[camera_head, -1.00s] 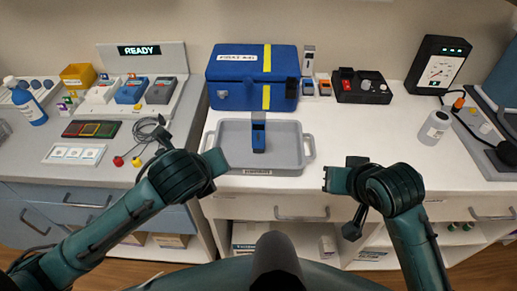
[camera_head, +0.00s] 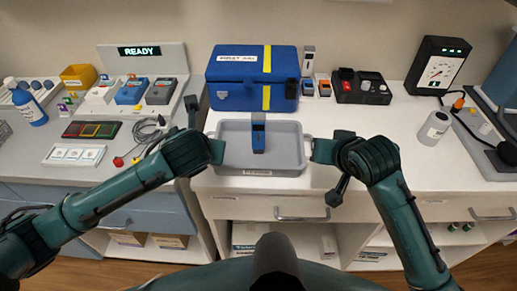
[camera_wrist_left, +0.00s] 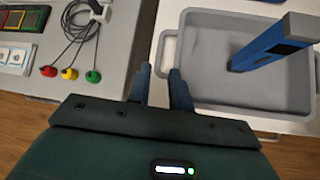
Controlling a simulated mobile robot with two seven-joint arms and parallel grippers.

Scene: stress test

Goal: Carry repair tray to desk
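The grey repair tray (camera_head: 232,165) stands on the white desk top, with a handle at each end. An upright blue device with a grey top (camera_head: 258,138) stands in it; both the tray (camera_wrist_left: 190,70) and the device (camera_wrist_left: 270,48) show in the left wrist view. My left gripper (camera_head: 217,151) is at the tray's left end. In the left wrist view its two fingers (camera_wrist_left: 160,76) are apart, close to the left handle. My right gripper (camera_head: 315,150) is at the tray's right end by the other handle; its finger gap is not clear.
Leads with coloured plugs (camera_head: 140,150) lie on the left counter. The desk right of the tray has clear room.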

